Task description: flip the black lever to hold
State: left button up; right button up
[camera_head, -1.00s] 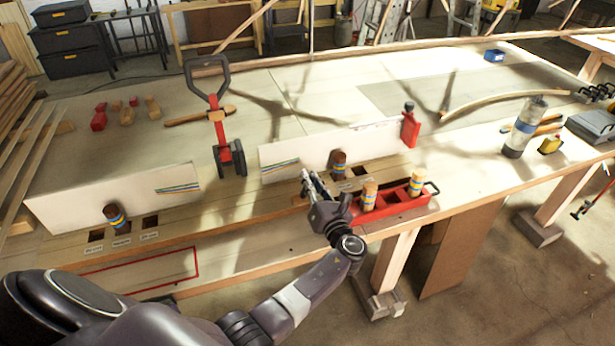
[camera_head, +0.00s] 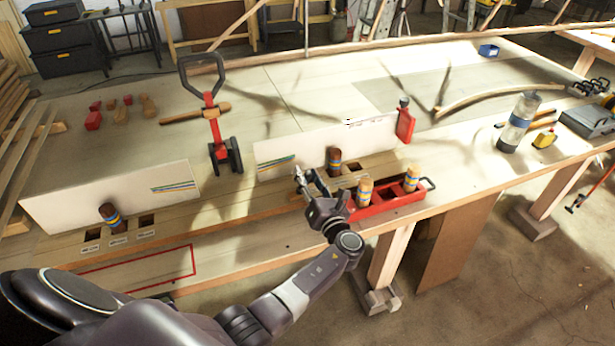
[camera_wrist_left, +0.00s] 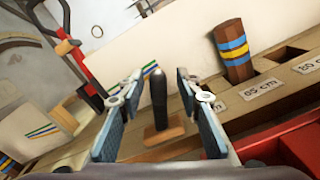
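The black lever (camera_wrist_left: 159,98) stands up from a small wooden block (camera_wrist_left: 152,137) in the left wrist view. My left gripper (camera_wrist_left: 158,82) is open, with one blue-padded finger on each side of the lever. Gaps show between the lever and both pads, so it is not gripped. In the head view my left gripper (camera_head: 308,177) is at the front of the bench, left of the red tray, and the lever cannot be made out there. No "hold" marking can be read. My right gripper is not in view.
A striped peg (camera_wrist_left: 232,52) stands in a slotted board with length labels, right of the lever. The red tray (camera_head: 392,204) with two pegs is close on the right. A white panel (camera_head: 290,152) stands behind. A black-handled red tool (camera_head: 214,125) stands farther left.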

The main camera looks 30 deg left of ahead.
pick_arm(q)
jog(key=shift+s, duration=0.1)
jog(key=v, duration=1.2)
jog(key=shift+f, duration=0.1)
